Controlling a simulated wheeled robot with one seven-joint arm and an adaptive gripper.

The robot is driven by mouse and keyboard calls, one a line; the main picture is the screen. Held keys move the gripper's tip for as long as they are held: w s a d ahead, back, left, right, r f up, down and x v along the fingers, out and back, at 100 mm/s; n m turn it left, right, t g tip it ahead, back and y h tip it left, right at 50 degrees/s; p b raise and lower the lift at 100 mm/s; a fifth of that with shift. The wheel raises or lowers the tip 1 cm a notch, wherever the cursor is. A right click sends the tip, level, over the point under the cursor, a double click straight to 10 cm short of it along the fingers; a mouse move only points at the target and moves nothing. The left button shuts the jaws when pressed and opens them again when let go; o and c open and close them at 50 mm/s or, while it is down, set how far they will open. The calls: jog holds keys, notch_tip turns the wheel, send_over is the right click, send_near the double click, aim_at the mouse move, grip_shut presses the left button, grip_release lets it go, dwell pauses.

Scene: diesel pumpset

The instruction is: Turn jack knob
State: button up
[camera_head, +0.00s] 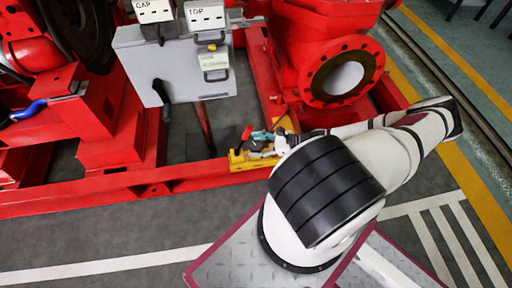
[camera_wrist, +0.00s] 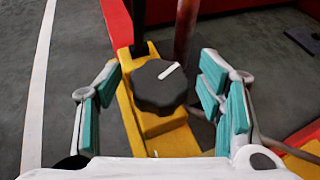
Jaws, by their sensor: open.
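The jack knob (camera_wrist: 152,92) is a black, round, scalloped knob with a white line pointing to the upper right. It sits on a yellow jack body (camera_wrist: 130,112) in the wrist view. My gripper (camera_wrist: 160,78) is open, with one teal-padded finger on the left of the knob and one on the right. Visible gaps separate both fingers from the knob in that view. In the head view, my gripper (camera_head: 262,140) is over the yellow jack (camera_head: 238,161) by the red frame. The knob is hard to make out there, and my arm covers part of that area.
A red base frame (camera_head: 100,191) runs behind the jack. A grey box (camera_head: 190,68) with a black handle stands above it, and a large red flanged pipe (camera_head: 318,50) is at right. A red rod (camera_wrist: 185,30) rises just behind the knob. Grey floor lies in front.

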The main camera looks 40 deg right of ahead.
jog(key=shift+w+a+f, duration=0.1)
jog(key=shift+w+a, duration=0.05)
jog(key=shift+w, duration=0.05)
jog(key=c, duration=1.1)
